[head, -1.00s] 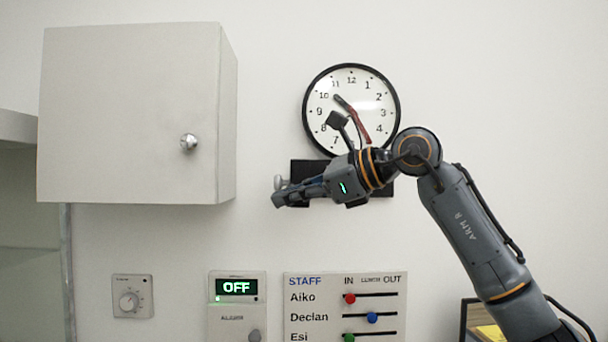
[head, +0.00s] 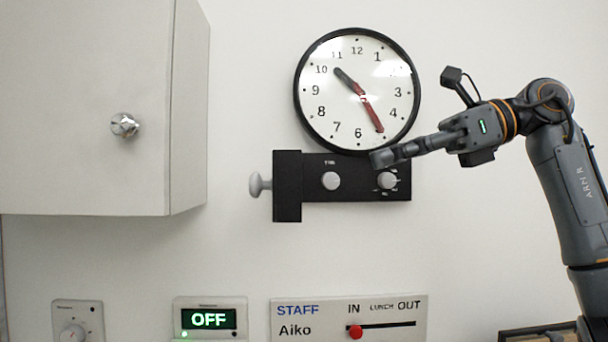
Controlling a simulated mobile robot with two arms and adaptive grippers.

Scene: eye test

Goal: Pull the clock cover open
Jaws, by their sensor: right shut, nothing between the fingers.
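The round clock (head: 330,105) with a black rim hangs on the wall. Below it is a black panel (head: 355,192) with two grey dials, a left one (head: 331,181) and a right one (head: 387,180). The dark cover (head: 287,187) stands out from the panel's left end, with its grey knob (head: 258,185) pointing left, so the dials are exposed. My right gripper (head: 376,159) is shut and empty, in front of the panel's upper right edge, apart from the knob. My left gripper is not in view.
A white wall cabinet (head: 85,100) with a round knob (head: 124,125) is at the left. Below are a thermostat dial (head: 75,325), an OFF display (head: 209,318) and a staff board (head: 340,310). The wall between cabinet and clock is clear.

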